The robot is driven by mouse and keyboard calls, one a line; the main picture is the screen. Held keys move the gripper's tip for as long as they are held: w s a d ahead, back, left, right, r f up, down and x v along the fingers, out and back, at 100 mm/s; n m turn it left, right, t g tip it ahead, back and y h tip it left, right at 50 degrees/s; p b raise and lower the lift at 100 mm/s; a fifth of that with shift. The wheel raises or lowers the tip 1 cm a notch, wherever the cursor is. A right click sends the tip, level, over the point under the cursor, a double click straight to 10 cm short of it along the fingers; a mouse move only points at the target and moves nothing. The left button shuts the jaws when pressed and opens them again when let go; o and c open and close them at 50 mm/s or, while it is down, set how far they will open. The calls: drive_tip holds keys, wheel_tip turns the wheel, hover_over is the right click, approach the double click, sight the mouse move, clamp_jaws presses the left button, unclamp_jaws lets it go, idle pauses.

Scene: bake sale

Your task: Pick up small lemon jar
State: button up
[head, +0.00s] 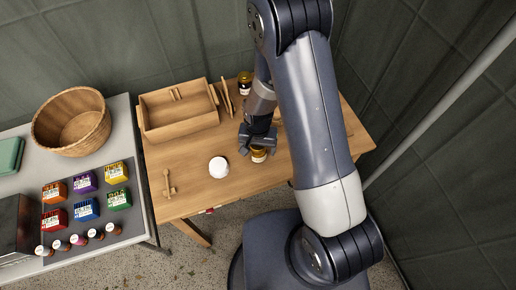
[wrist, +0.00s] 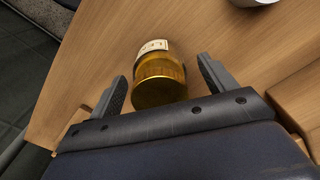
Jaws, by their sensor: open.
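A small jar with a golden lid and a pale label, likely the lemon jar, stands on the wooden table. In the wrist view the jar (wrist: 160,82) sits between the two fingers of my gripper (wrist: 162,85), with a gap visible on each side. In the head view the jar (head: 259,155) shows just below my gripper (head: 258,143), which partly covers it. My gripper is open and holds nothing.
The wooden table (head: 190,190) also bears a white round object (head: 218,167), a wooden tray (head: 180,128), a small wooden piece (head: 168,184) and another dark jar (head: 245,82) at the back. On the grey table at left are a wicker basket (head: 72,122) and several coloured boxes.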

drive_tip(key=shift+f, duration=0.5)
drive_tip(key=c, duration=1.3)
drive_tip(key=shift+o, duration=0.2)
drive_tip(key=shift+r, duration=0.1)
